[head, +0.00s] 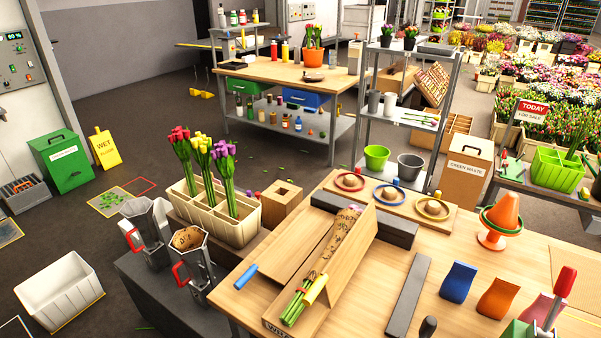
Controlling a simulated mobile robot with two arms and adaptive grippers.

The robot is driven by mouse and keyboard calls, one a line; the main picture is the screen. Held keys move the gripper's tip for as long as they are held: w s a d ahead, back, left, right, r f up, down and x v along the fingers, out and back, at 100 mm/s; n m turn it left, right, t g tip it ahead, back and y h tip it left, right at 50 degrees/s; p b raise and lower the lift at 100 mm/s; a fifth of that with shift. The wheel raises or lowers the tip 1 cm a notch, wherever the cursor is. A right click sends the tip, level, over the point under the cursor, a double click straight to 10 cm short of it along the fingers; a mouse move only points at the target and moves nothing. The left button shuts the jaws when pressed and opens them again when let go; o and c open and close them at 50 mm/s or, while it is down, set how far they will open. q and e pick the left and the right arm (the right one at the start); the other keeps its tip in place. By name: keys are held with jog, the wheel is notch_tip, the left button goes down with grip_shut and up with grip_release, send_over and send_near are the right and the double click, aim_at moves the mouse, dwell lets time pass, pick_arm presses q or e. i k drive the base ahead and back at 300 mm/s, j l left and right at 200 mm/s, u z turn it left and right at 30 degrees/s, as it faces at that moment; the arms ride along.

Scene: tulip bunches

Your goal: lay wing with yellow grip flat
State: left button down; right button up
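A wooden wrapping board marked with partly visible letters stands on the table at the lower middle. Its right wing (352,255) is raised and leans beside the bunch. Its yellow grip (315,289) sits at the near end of the raised edge, close to the stems. The left wing (288,238) lies flat with its blue grip (245,276) at the outer left edge. A tulip bunch (297,306) with a red tie lies between the wings, its far part in patterned brown paper (346,226). The raised wing hides part of it. Neither of my grippers is in view.
A dark grey bar (408,294) lies right of the board. Blue (458,281), orange (497,297) and pink pieces, an orange cone (502,218) and a red-handled tool (564,284) stand farther right. Three ringed discs (391,195) sit behind. Bare tabletop shows right of the board.

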aim_at(338, 272)
jog(key=j+z, duration=0.1)
jog(key=z, duration=0.25)
jog(key=j+z, duration=0.1)
jog(key=z, duration=0.3)
jog(key=j+z, duration=0.15)
jog(key=z, duration=0.2)
jog(key=j+z, duration=0.2)
jog(key=j, duration=0.25)
jog(key=k+j+z, duration=0.1)
jog(key=j+z, duration=0.15)
jog(key=j, duration=0.15)
jog(key=k+j+z, duration=0.2)
jog(key=j, duration=0.25)
jog(key=j+z, duration=0.25)
jog(key=j, duration=0.2)
jog(key=k+j, duration=0.15)
jog(key=j, duration=0.2)
jog(key=k+j, duration=0.15)
jog(key=j, duration=0.15)
jog(key=k+j, duration=0.15)
jog(key=j, duration=0.2)
jog(key=l+u, duration=0.15)
jog(key=u, duration=0.15)
